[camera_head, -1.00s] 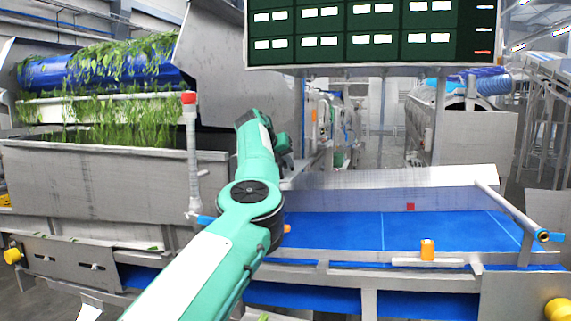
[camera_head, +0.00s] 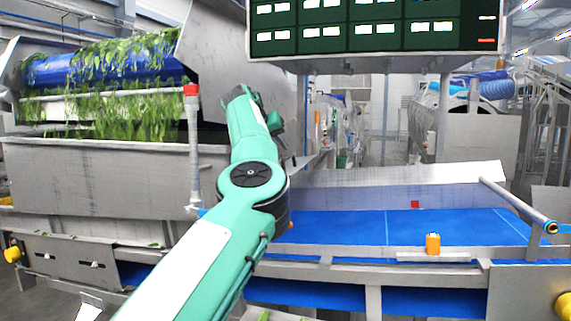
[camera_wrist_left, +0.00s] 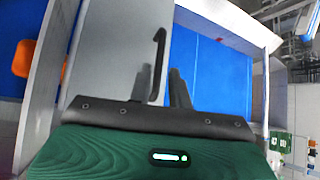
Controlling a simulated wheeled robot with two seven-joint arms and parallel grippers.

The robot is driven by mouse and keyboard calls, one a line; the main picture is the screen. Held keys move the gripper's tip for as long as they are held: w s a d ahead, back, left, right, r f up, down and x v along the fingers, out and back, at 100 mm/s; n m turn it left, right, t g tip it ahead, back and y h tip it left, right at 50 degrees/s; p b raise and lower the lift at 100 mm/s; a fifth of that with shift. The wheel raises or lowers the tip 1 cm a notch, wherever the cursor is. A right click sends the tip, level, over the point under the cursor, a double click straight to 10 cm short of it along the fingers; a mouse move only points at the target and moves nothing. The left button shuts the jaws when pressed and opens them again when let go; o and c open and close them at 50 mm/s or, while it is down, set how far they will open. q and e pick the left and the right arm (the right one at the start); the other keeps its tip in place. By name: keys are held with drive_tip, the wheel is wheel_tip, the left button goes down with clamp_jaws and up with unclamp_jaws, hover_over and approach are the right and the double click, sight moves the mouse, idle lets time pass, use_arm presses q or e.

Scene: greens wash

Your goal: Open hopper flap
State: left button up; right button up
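In the head view my left arm rises from the lower edge and reaches away past the hopper; its fingers are hidden beyond the wrist. In the left wrist view my left gripper (camera_wrist_left: 162,88) has its two dark fingers apart. A thin dark hooked handle (camera_wrist_left: 159,45) shows between the fingertips; I cannot tell if they touch it. Behind it is a flat grey panel (camera_wrist_left: 118,50), possibly the hopper flap. In the head view the grey hopper (camera_head: 100,178) stands at left, with leafy greens (camera_head: 120,115) above it. My right gripper is not in view.
A blue conveyor belt (camera_head: 360,226) with metal side rails lies right of my arm. A post with a red cap (camera_head: 191,90) stands at the hopper. A dark display (camera_head: 375,28) hangs above. An orange button (camera_head: 432,243) sits on the near rail.

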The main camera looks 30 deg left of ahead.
use_arm(q)
drive_tip(key=b+v, duration=0.2)
drive_tip(key=v, duration=0.5)
idle(0.4)
